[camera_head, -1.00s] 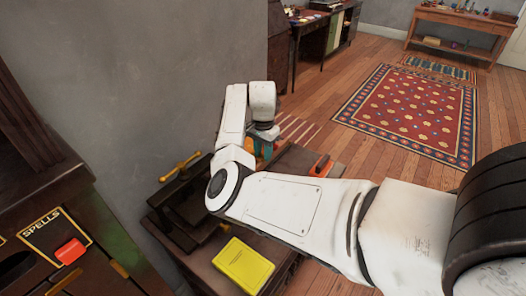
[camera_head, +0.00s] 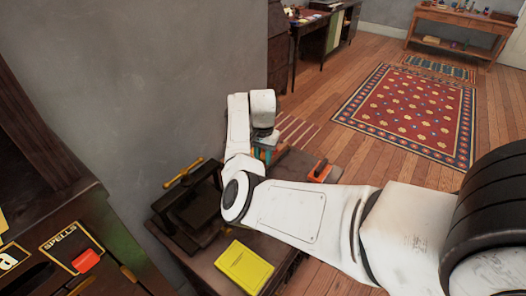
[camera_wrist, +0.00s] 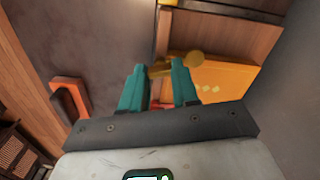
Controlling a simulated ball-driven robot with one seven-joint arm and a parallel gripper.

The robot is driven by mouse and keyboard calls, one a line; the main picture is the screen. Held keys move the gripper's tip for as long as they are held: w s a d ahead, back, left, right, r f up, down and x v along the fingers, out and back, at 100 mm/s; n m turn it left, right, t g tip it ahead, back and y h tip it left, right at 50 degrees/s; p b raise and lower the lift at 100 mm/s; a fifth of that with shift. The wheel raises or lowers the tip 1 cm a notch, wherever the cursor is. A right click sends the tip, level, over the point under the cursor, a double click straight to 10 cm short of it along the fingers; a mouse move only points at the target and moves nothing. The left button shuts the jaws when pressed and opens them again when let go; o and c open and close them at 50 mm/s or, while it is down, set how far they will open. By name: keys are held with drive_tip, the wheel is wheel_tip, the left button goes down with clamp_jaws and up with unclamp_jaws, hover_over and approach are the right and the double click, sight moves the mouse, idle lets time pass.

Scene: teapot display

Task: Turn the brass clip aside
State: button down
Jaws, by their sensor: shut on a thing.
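An orange-yellow panel (camera_wrist: 225,85) with small pale marks lies just beyond the fingers. In the head view my gripper (camera_head: 264,154) is low at the dark table's far end, mostly hidden behind my wrist, and the clip is not visible there.
A dark press with a brass handle (camera_head: 183,172) stands left of my arm. A yellow book (camera_head: 243,267) lies in front of it. An orange-handled object (camera_head: 321,171) is right of my gripper. A SPELLS cabinet (camera_head: 60,238) stands at left; a grey wall is behind.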

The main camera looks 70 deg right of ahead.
drive_tip(key=n+p, duration=0.1)
drive_tip(key=n, duration=0.1)
drive_tip(key=n+p, duration=0.1)
drive_tip(key=p, duration=0.1)
drive_tip(key=shift+r+n, duration=0.2)
drive_tip(key=shift+n, duration=0.2)
drive_tip(key=n+p, duration=0.2)
drive_tip(key=n, duration=0.1)
drive_tip(key=shift+n, duration=0.3)
drive_tip(key=n+p, duration=0.1)
drive_tip(key=n, duration=0.2)
drive_tip(key=shift+n+p, duration=0.3)
drive_tip(key=shift+f+n+p, duration=0.15)
drive_tip(key=shift+n+p, duration=0.4)
drive_tip(key=shift+n, duration=1.25)
drive_tip(key=c, duration=0.8)
unclamp_jaws()
drive_tip(key=shift+c, duration=0.2)
